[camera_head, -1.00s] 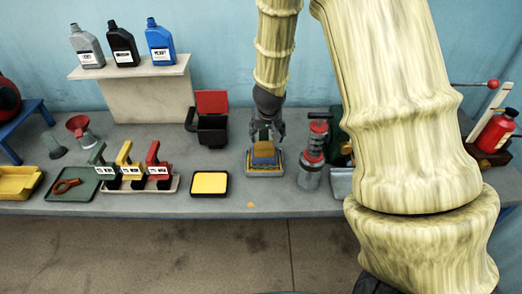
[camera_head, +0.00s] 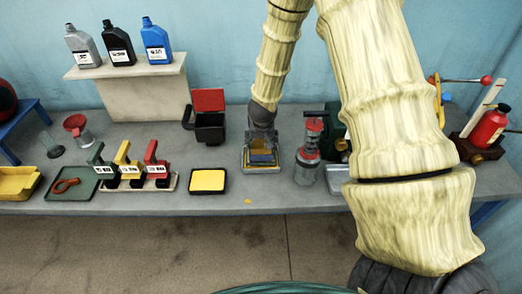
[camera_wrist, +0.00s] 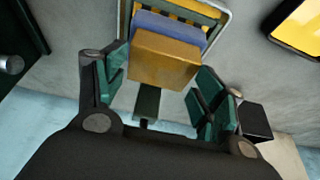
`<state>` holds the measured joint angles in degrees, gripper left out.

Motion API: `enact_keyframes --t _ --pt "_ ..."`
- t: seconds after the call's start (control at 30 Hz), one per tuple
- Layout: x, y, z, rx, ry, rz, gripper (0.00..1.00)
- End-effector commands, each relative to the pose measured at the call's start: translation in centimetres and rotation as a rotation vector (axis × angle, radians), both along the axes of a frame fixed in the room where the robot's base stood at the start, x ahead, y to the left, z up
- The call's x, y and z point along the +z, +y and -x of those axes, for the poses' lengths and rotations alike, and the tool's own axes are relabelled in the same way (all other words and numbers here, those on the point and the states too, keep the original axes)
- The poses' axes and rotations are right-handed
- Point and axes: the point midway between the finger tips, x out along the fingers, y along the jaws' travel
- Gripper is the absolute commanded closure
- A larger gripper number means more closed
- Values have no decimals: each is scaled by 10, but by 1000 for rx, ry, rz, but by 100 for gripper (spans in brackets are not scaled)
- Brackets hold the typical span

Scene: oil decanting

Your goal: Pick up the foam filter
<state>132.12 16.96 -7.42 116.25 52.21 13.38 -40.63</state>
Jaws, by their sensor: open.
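A block of orange-yellow foam (camera_wrist: 165,60) stands in front of a blue block (camera_wrist: 170,28) in a light-rimmed tray with yellow slats (camera_wrist: 205,10) in the wrist view. I cannot tell for sure which block is the foam filter. In the head view the tray (camera_head: 263,170) stands on the bench, with the blue block (camera_head: 262,158) showing in it. My gripper (camera_wrist: 162,78) is open, its green-padded fingers on either side of the orange block's near end, with gaps visible. In the head view my gripper (camera_head: 262,138) is right above the tray and hides part of it.
A black tray with a yellow pad (camera_head: 208,181) lies left of the tray. A black bin with a red lid (camera_head: 210,126) stands behind left. A grey and red cylinder (camera_head: 309,155) stands close on the right. The bench front edge is near.

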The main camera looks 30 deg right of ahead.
Motion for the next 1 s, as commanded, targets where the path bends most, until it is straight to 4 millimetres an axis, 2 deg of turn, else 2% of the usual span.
enact_keyframes --t 0.3,0.6,0.67,0.9,1.0 --pt "-22 -4 -8 -1 1 -1 30" --pt "-24 -5 -9 -1 0 0 30" --pt "-24 -5 -9 -1 0 0 39" --pt "-24 -5 -9 -1 0 0 83" --pt "-24 -5 -9 -1 0 0 88"
